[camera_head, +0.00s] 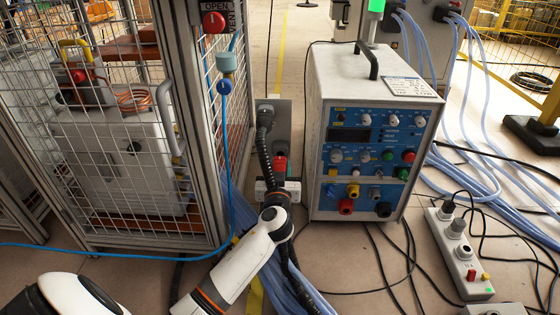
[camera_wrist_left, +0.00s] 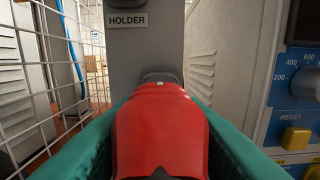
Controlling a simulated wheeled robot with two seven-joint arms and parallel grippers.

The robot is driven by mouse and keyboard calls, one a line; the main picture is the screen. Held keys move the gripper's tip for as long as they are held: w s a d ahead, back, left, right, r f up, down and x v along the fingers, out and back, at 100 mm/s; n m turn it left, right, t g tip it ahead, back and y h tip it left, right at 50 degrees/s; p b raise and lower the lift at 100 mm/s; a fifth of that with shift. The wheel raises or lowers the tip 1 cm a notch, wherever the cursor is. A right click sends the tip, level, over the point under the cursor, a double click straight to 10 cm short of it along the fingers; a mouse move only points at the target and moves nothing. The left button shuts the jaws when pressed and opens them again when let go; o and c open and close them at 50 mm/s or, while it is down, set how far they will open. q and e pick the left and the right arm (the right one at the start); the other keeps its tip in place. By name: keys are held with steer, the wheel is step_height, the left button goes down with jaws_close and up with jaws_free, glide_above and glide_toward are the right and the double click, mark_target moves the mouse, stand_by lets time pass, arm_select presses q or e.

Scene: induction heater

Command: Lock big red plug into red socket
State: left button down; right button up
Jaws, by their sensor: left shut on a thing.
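The big red plug (camera_head: 280,163) is upright in front of the grey holder plate (camera_head: 284,118). My left gripper (camera_head: 279,180) is shut on it; in the left wrist view the red plug (camera_wrist_left: 160,125) sits between the green finger pads, with the plate labelled HOLDER (camera_wrist_left: 145,45) close behind. I cannot tell whether the plug still touches the holder. The red socket (camera_head: 346,207) is low on the blue front panel of the heater unit (camera_head: 365,150), right of my left gripper. My right gripper is not in view.
A black socket (camera_head: 383,209) sits beside the red one. A black plug with a thick cable (camera_head: 265,116) hangs at the holder's left. A wire-mesh cage (camera_head: 115,150) stands on the left. A power strip (camera_head: 462,255) and loose cables lie on the floor at right.

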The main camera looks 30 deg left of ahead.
arm_select(q)
steer(key=shift+v, duration=1.3)
steer(key=shift+s, duration=0.1)
steer(key=shift+f, duration=0.1)
steer(key=shift+d, duration=0.1)
